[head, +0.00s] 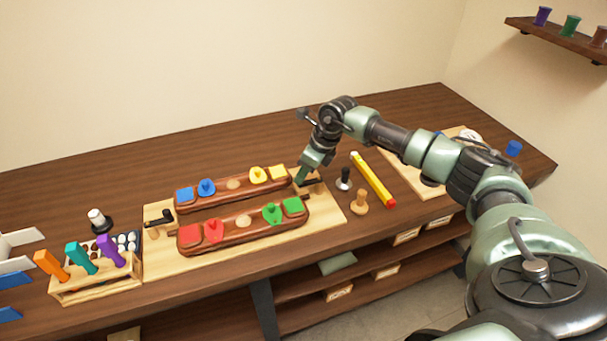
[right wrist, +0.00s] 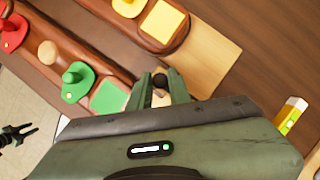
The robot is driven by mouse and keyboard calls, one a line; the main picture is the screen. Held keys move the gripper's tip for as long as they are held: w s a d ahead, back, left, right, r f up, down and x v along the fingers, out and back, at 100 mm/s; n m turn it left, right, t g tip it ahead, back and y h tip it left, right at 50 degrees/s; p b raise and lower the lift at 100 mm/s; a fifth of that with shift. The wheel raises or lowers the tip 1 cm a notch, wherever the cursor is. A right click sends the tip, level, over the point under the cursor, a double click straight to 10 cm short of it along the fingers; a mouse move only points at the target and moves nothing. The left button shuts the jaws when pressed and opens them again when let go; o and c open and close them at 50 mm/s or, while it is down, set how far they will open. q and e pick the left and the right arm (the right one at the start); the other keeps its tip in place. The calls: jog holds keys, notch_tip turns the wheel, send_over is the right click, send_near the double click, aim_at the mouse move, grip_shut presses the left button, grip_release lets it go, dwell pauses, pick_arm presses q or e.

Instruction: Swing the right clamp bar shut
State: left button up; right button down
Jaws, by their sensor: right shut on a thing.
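The light wooden board (head: 328,217) carries two long brown wooden bars, the back one (head: 220,193) and the front one (head: 243,224), with coloured pieces on them. The right clamp bar (head: 312,183) is dark and sits at the board's right end, partly hidden by my gripper. My right gripper (head: 301,181) reaches down there from above. The left clamp bar (head: 160,219) is dark and lies at the board's left end.
Right of the board stand a dark-knobbed stamp (head: 344,179), a wooden peg (head: 360,201) and a yellow-red stick (head: 373,179). A rack (head: 95,288) with coloured handles stands at the left. The back of the table (head: 120,155) is clear.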

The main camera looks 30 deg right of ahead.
jog(key=c, duration=1.3)
grip_release()
jog(key=shift+c, duration=0.2)
jog(key=shift+d+r, duration=0.1)
jog(key=shift+r, duration=0.05)
jog(key=shift+s+d+r, duration=0.1)
jog(key=shift+r, duration=0.15)
jog(key=b+v, duration=0.2)
jog(key=v, duration=0.5)
